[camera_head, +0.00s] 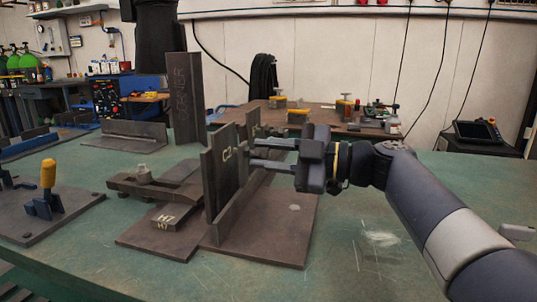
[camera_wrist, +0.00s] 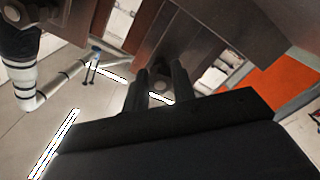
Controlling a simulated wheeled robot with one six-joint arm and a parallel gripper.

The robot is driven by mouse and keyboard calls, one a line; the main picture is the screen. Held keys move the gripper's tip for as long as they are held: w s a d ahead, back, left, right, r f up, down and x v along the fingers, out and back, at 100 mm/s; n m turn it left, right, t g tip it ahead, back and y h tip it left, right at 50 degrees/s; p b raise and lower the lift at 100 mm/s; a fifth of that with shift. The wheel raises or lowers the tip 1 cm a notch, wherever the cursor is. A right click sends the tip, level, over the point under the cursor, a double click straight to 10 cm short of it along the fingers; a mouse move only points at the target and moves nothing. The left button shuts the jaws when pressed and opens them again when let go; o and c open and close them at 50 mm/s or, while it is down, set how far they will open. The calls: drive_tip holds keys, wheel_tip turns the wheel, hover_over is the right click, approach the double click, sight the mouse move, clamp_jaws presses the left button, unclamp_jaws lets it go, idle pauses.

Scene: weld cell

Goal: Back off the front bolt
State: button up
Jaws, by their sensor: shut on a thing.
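My gripper (camera_head: 253,153) reaches in from the right at the upright dark steel plates (camera_head: 223,170) of the welded fixture, its two fingers level and pointing left. In the wrist view the fingertips (camera_wrist: 160,78) stand either side of a small round grey bolt head (camera_wrist: 163,86) below a brown steel face. The fingers are shut on this bolt. In the head view the bolt is hidden behind the fingers and plates. A clamp strap (camera_head: 180,190) with a nut (camera_head: 144,173) on top lies left of the plates.
The fixture stands on a brown base plate (camera_head: 290,230) on the green table (camera_head: 350,260). A tall marked angle piece (camera_head: 186,97) rises behind it. A toggle clamp with a yellow handle (camera_head: 48,173) is at the left.

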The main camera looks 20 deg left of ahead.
drive_tip(key=shift+f+n, duration=0.1)
drive_tip(key=shift+n, duration=0.6)
drive_tip(key=o, duration=1)
drive_tip(key=shift+d, duration=0.1)
drive_tip(key=d+p, duration=0.1)
drive_tip(key=d, duration=0.6)
drive_tip(key=shift+w+d+p, duration=0.15)
drive_tip(key=shift+w+p, duration=0.15)
drive_tip(key=shift+w, duration=0.1)
drive_tip(key=a, duration=0.2)
drive_tip(key=a+b, duration=0.1)
drive_tip(key=a, duration=0.4)
drive_tip(key=shift+s+a+b, duration=0.35)
drive_tip(key=shift+s, duration=0.05)
drive_tip(key=shift+d, duration=0.1)
